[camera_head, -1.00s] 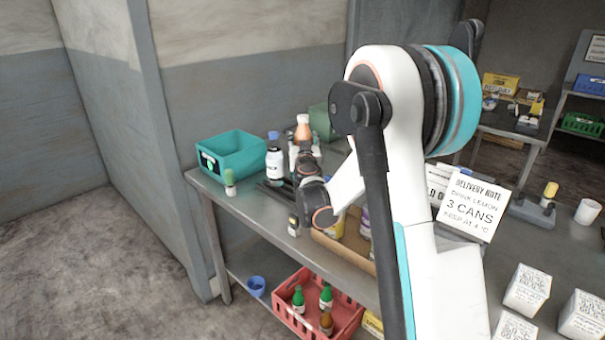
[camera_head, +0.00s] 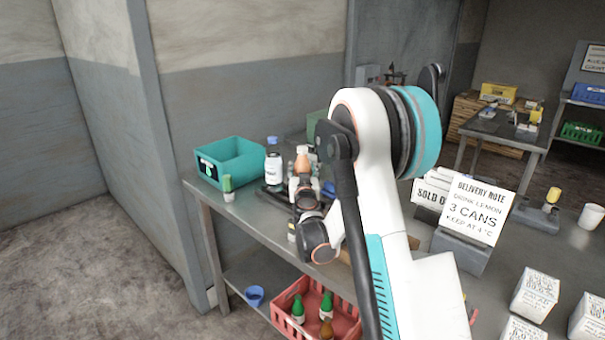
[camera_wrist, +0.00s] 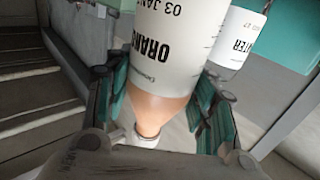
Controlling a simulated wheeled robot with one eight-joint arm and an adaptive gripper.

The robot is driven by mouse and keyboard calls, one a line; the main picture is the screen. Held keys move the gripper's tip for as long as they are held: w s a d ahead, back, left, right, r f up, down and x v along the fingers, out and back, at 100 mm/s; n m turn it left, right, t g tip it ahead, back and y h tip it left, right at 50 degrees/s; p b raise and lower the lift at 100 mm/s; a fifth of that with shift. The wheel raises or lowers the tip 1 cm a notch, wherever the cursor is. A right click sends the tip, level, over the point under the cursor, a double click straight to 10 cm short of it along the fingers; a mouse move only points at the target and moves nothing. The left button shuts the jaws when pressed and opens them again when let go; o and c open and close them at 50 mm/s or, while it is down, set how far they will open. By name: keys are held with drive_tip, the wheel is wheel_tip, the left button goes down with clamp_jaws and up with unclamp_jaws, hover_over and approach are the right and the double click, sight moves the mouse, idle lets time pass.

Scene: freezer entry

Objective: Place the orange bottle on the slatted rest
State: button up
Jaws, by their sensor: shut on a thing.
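The orange bottle (camera_wrist: 178,40) has a white label reading "ORAN…", an orange lower band and a white cap. In the wrist view my gripper (camera_wrist: 160,108) is shut on it, with teal pads on both sides. In the head view its orange part (camera_head: 302,163) shows above my gripper (camera_head: 303,186), over the left part of the steel table. Dark slats, which look like the slatted rest (camera_wrist: 25,78), show at the left of the wrist view. In the head view the dark rest (camera_head: 268,194) is partly hidden by my gripper. I cannot tell whether the bottle touches it.
A white bottle with a blue cap (camera_head: 273,168) stands close by; its label shows beside the held bottle (camera_wrist: 238,38). A teal bin (camera_head: 232,160) and a small green-topped bottle (camera_head: 228,187) stand left. A red crate (camera_head: 345,325) is below. Delivery signs (camera_head: 478,208) stand right.

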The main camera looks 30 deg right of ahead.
drive_tip(key=shift+f, duration=0.1)
drive_tip(key=o, duration=1.5)
drive_tip(key=shift+r, duration=0.2)
drive_tip(key=s+a+r+g+p, duration=0.15)
drive_tip(key=s+a+r, duration=0.25)
drive_tip(key=s, duration=0.7)
drive_tip(key=s+a+r+g+p, duration=0.1)
drive_tip(key=s+a+r+g, duration=0.25)
drive_tip(key=s, duration=0.75)
drive_tip(key=s+a+f+n+g+y, duration=0.1)
drive_tip(key=s+a+y, duration=0.1)
drive_tip(key=s+a, duration=0.3)
drive_tip(key=s+a+f+n+g+y, duration=0.1)
drive_tip(key=s+a+n+g+y, duration=0.1)
drive_tip(key=s+a, duration=0.3)
drive_tip(key=s+a+f+n+g+y, duration=0.1)
drive_tip(key=s+a, duration=0.5)
drive_tip(key=s, duration=0.6)
drive_tip(key=shift+f+n+y, duration=0.2)
drive_tip(key=shift+n+y, duration=0.05)
drive_tip(key=shift+y, duration=0.4)
drive_tip(key=shift+f+n+y, duration=0.15)
drive_tip(key=shift+n+y, duration=0.1)
drive_tip(key=shift+y, duration=0.4)
